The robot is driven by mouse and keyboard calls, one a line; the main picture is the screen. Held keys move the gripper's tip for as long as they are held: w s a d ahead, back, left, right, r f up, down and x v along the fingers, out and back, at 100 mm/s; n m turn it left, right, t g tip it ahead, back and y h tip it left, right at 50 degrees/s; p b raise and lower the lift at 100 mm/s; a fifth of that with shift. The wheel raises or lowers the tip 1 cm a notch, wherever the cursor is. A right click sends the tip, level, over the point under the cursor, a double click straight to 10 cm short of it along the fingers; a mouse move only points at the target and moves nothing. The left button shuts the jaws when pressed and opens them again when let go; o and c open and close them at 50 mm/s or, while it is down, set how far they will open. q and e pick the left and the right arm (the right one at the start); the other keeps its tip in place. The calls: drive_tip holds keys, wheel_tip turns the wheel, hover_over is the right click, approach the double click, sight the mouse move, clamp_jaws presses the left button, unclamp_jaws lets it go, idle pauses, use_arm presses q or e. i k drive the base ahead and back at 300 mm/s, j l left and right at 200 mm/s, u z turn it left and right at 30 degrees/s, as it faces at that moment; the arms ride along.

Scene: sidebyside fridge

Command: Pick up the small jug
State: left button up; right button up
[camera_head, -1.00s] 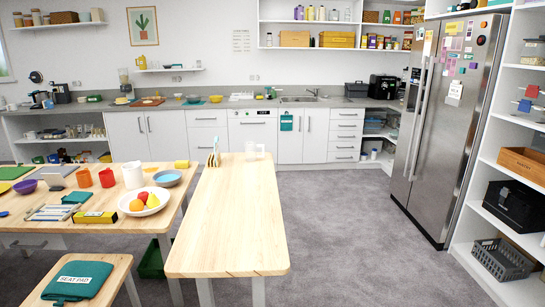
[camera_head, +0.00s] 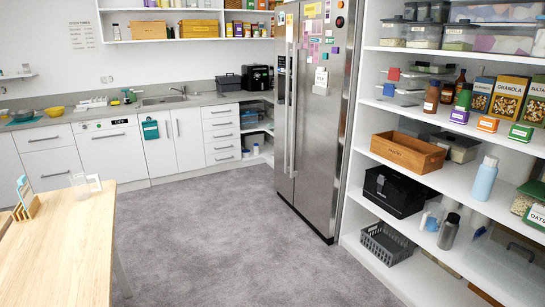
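A small clear jug (camera_head: 80,188) stands upright near the far end of the pale wooden table (camera_head: 70,250) at the left of the head view. Its pale handle (camera_head: 95,182) is on its right side. A wooden rack (camera_head: 24,200) with a blue-edged piece in it stands to its left, apart from the jug. Neither of my grippers shows in this view, so nothing is seen touching the jug.
Grey carpet (camera_head: 220,225) lies clear between the table and the steel fridge (camera_head: 312,120), whose doors are shut. Open shelves (camera_head: 480,145) with boxes and bottles line the right. A counter (camera_head: 130,107) with a sink runs along the back wall.

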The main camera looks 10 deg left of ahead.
sight(79, 181)
drive_tip(key=i+u, duration=0.35)
drive_tip(key=i, duration=0.25)
drive_tip(key=i+u, duration=0.35)
drive_tip(key=i, duration=0.2)
drive_tip(key=i+l+u, duration=0.35)
drive_tip(key=i, duration=0.25)
drive_tip(key=i+u, duration=0.3)
drive_tip(key=u, duration=0.15)
drive_tip(key=i+u, duration=0.4)
drive_tip(key=i+l+u, duration=0.15)
drive_tip(key=u, duration=0.3)
drive_tip(key=i+l+u, duration=0.3)
drive_tip(key=u, duration=0.15)
drive_tip(key=i+l+u, duration=0.25)
drive_tip(key=l+u, duration=0.15)
drive_tip(key=i+l+u, duration=0.2)
drive_tip(key=l+u, duration=0.25)
drive_tip(key=i+l+u, duration=0.2)
drive_tip(key=l+u, duration=0.25)
